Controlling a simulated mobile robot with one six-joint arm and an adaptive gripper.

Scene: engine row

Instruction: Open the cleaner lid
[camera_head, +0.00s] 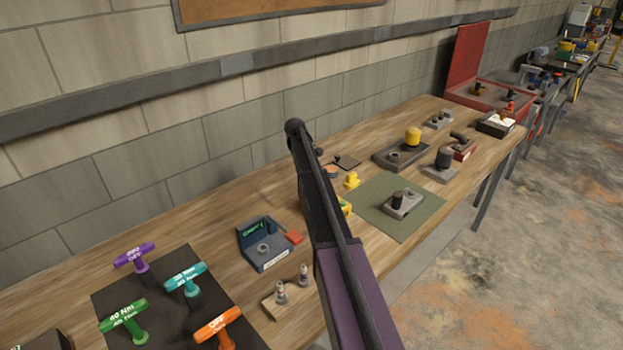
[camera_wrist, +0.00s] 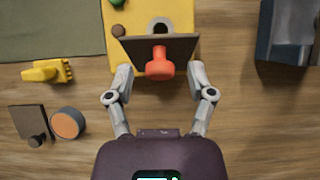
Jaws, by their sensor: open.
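In the wrist view a yellow box (camera_wrist: 151,20) stands at the top middle. A dark plate, apparently the cleaner lid (camera_wrist: 185,49), lies across its near part, with an orange-red knob (camera_wrist: 160,66) pointing toward me. A grey ring with a dark hole (camera_wrist: 160,26) shows on the box behind the plate. Whether the plate is flat or tilted I cannot tell. My gripper (camera_wrist: 160,73) is open, one finger on each side of the knob, with gaps to it. In the head view my arm covers most of the yellow box (camera_head: 346,207) and hides the gripper.
A small yellow piece (camera_wrist: 45,71), an orange-topped cylinder (camera_wrist: 68,123) and a dark plate with a knob (camera_wrist: 27,120) lie left of the gripper. A blue device (camera_head: 264,243) stands to the other side. A green mat (camera_head: 405,227) lies beside the box.

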